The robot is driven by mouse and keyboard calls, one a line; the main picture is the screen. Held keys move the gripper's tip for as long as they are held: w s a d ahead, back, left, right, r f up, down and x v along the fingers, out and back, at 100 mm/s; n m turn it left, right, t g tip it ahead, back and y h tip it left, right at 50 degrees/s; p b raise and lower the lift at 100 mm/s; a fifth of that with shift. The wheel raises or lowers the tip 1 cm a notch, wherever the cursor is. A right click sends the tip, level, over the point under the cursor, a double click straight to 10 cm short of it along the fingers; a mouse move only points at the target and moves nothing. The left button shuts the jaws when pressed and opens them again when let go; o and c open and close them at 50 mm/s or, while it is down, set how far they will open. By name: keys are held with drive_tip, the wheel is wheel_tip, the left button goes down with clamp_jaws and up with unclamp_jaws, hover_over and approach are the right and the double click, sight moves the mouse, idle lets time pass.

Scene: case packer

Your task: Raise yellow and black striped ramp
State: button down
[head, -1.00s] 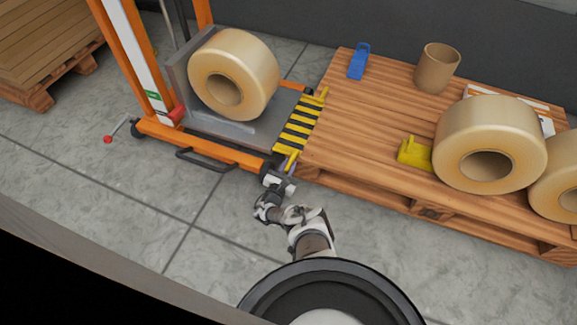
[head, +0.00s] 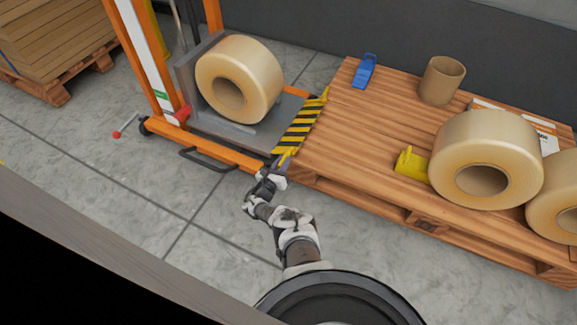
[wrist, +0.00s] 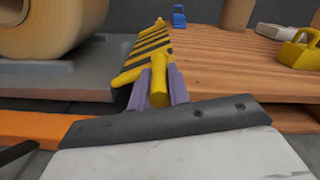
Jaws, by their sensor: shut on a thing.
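The yellow and black striped ramp (head: 301,124) bridges the grey platform of the orange lift and the wooden pallet. It also shows in the wrist view (wrist: 148,48), sloping away from me. A yellow handle (wrist: 158,80) sticks out at its near end. My gripper (wrist: 159,88) is shut on this handle, with one purple-grey finger on each side. In the head view my gripper (head: 281,168) is at the ramp's near corner, in the gap between lift and pallet. The ramp's far edge rests close to the pallet boards; exact contact is unclear.
A large tape roll (head: 262,80) stands on the lift platform (head: 205,118). The pallet (head: 340,150) holds more rolls, a yellow chock (head: 409,163), a blue chock (head: 365,70) and a cardboard tube (head: 441,82). The orange lift frame (head: 225,155) is just left of my gripper.

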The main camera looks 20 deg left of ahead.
drive_tip(key=a+r+n+b, duration=0.1)
drive_tip(key=a+r+n, duration=0.3)
drive_tip(key=a+n, duration=0.3)
drive_tip(key=shift+w+a+r, duration=0.15)
drive_tip(key=shift+w+a, duration=0.1)
drive_tip(key=shift+a, duration=0.35)
idle(0.5)
drive_tip(key=c, duration=1.3)
unclamp_jaws()
drive_tip(key=shift+s, duration=0.1)
